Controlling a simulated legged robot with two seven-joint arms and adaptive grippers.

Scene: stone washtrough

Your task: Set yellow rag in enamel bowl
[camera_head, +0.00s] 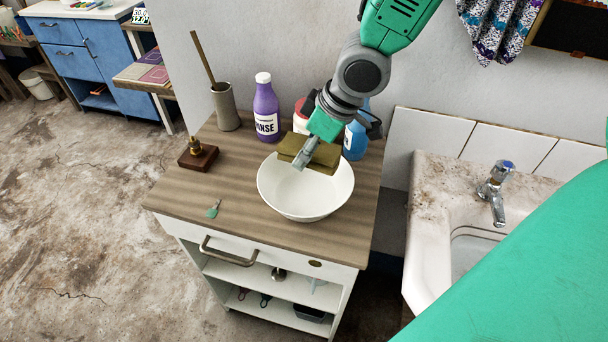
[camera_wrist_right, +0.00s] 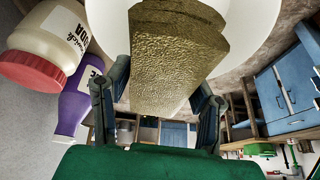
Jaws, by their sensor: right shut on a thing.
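The white enamel bowl (camera_head: 318,196) stands on the wooden top of a small cabinet. The yellow rag (camera_head: 322,158), a folded olive-yellow cloth, is at the far rim of the bowl, over its opening. My right gripper (camera_head: 308,150) comes from above and is shut on the rag. In the right wrist view the rag (camera_wrist_right: 175,60) sits between the two fingers, with the white bowl (camera_wrist_right: 262,40) beyond it. Whether the rag touches the bowl is hard to tell. My left gripper is not in view.
A purple bottle (camera_head: 266,108), a blue bottle (camera_head: 355,140) and a partly hidden jar with a red lid (camera_wrist_right: 30,75) stand behind the bowl. A grey holder (camera_head: 225,107) with a stick, a brass piece on a wooden block (camera_head: 197,155) and a small green brush (camera_head: 213,209) are left. A sink (camera_head: 430,200) is right.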

